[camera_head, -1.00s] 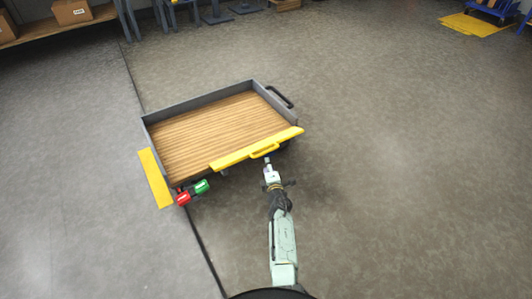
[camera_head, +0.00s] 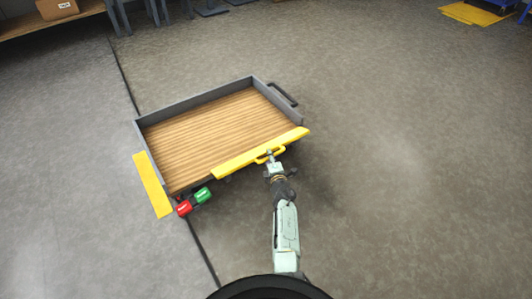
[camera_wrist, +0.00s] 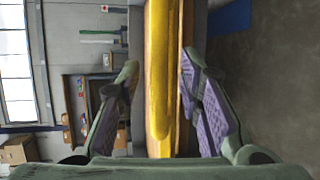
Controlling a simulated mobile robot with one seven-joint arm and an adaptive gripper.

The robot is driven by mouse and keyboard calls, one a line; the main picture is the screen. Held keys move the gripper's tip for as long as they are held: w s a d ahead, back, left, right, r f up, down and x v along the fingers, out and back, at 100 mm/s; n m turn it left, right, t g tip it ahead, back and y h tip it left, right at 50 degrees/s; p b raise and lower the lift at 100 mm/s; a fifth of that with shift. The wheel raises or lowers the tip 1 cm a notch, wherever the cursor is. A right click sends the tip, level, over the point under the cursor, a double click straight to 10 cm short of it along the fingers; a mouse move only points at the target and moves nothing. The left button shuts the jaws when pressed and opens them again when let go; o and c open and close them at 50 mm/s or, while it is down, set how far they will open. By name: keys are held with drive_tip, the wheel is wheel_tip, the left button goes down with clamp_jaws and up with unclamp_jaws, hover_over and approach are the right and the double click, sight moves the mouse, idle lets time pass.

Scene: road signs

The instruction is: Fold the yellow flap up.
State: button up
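The yellow flap (camera_head: 240,160) runs along the near edge of a wood-floored, grey-walled cart (camera_head: 190,97). A yellow handle (camera_head: 262,159) sticks out from its near side. In the head view my gripper (camera_head: 271,155) is at this handle, below the right half of the flap. In the wrist view a yellow bar (camera_wrist: 159,75) stands between the spread fingers of my gripper (camera_wrist: 158,108), with a gap visible on each side. I cannot tell whether the bar is the handle or the flap's edge. The flap's exact tilt is unclear.
A red grip (camera_head: 184,208) and a green grip (camera_head: 202,195) stick out at the cart's near left corner. A yellow strip (camera_head: 152,184) lies along its left side. A black handle (camera_head: 282,94) is at the far right. Floor right of the cart is clear.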

drive_tip(key=shift+w+f, duration=0.1)
drive_tip(key=shift+w, duration=0.25)
drive_tip(key=shift+c, duration=0.4)
clamp_jaws()
idle(0.4)
